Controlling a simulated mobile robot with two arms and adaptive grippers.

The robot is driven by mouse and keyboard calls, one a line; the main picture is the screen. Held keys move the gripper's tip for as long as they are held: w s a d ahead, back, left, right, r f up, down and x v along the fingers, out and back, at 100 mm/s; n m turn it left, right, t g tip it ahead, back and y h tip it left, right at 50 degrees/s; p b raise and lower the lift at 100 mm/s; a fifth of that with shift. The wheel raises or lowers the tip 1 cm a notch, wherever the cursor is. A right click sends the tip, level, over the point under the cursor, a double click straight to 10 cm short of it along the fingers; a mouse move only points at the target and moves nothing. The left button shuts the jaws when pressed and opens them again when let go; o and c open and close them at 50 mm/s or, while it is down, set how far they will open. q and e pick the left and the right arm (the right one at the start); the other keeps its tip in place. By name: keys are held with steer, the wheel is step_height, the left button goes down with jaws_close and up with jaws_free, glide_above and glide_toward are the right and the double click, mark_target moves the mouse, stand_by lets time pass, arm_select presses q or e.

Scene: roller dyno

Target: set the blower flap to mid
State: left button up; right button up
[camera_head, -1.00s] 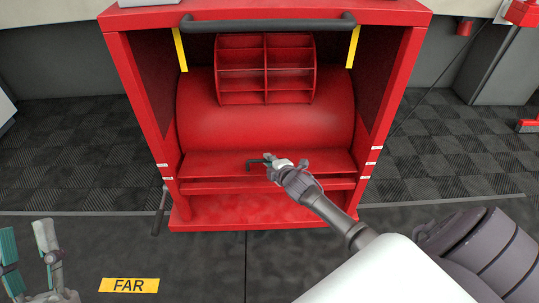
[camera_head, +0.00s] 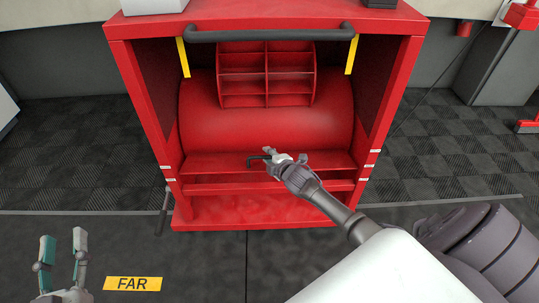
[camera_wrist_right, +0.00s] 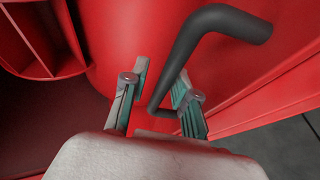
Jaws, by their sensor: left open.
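The blower is a red box housing (camera_head: 408,70) with a red drum inside. Below the drum, a red flap panel (camera_head: 215,163) spans the front, with a black bent handle (camera_head: 257,160) near its middle. My right gripper (camera_head: 272,161) is at this handle. In the right wrist view, the handle (camera_wrist_right: 205,45) runs down between the spread fingers of my right gripper (camera_wrist_right: 162,88), close to the right finger, with a gap at the left finger. Whether it touches is unclear. My left gripper (camera_head: 63,245) is open and empty at the lower left, away from the blower.
A thick black bar (camera_head: 268,33) crosses the housing's top front. Small white labels (camera_head: 376,150) sit on both side posts, unreadable here. A dark lever (camera_head: 162,212) stands at the housing's lower left.

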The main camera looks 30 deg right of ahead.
steer(key=shift+o, duration=0.2)
steer(key=shift+f, duration=0.15)
steer(key=shift+s, duration=0.3)
arm_select(q)
steer(key=shift+f, duration=0.6)
arm_select(e)
steer(key=v, duration=1.1)
steer(key=shift+s+r, duration=0.25)
arm_select(q)
steer(key=shift+r, duration=0.1)
steer(key=shift+r, duration=0.55)
